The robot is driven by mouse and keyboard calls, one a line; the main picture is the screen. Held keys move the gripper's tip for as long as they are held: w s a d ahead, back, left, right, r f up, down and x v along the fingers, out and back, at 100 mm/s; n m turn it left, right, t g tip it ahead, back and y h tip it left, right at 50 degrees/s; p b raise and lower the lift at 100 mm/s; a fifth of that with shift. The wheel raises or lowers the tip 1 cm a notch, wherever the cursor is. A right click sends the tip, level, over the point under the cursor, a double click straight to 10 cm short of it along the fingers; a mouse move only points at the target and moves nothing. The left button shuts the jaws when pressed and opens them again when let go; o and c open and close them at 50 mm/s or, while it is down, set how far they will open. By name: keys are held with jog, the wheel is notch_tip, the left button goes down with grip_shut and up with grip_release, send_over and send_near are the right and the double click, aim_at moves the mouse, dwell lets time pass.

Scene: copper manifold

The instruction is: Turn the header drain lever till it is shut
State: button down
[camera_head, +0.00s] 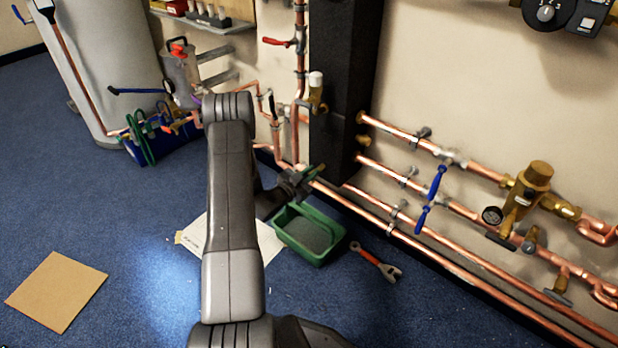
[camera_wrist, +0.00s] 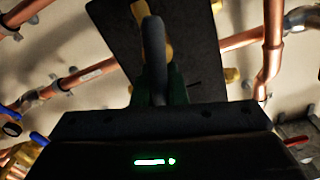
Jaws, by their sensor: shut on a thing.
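In the wrist view, green parts of the lever (camera_wrist: 178,86) show behind and beside a dark finger of my gripper (camera_wrist: 155,62). A brass fitting (camera_wrist: 166,38) sits just beyond it. Most of the lever and the valve body is hidden by my gripper, so I cannot tell the lever's exact angle.
The black column (camera_head: 343,75) stands behind the lever. Copper pipes (camera_head: 440,255) run along the wall, with blue levers (camera_head: 437,182) at right. A green tray (camera_head: 309,234) and a wrench (camera_head: 376,262) lie on the floor below. The carpet at front left is mostly clear, with a cardboard sheet (camera_head: 56,291).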

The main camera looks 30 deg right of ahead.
jog(key=shift+s+d+f+m+b, duration=0.1)
jog(key=shift+s+f+m+b, duration=0.3)
jog(key=shift+m, duration=2.1)
jog(key=shift+s+d+f+m+b, duration=0.15)
jog(key=shift+f+m+b, duration=0.35)
jog(key=shift+m, duration=2)
jog(key=shift+s+d+f+m+b, duration=0.1)
jog(key=shift+s+f+m+b, duration=0.3)
jog(key=shift+m, duration=2.1)
jog(key=shift+w, duration=0.1)
jog(key=c, duration=1.5)
grip_release()
jog(key=shift+f, duration=0.1)
jog(key=shift+o, duration=0.2)
jog(key=p+v, duration=0.3)
jog(key=v, duration=1)
jog(key=shift+a, duration=0.35)
jog(key=shift+d, duration=0.1)
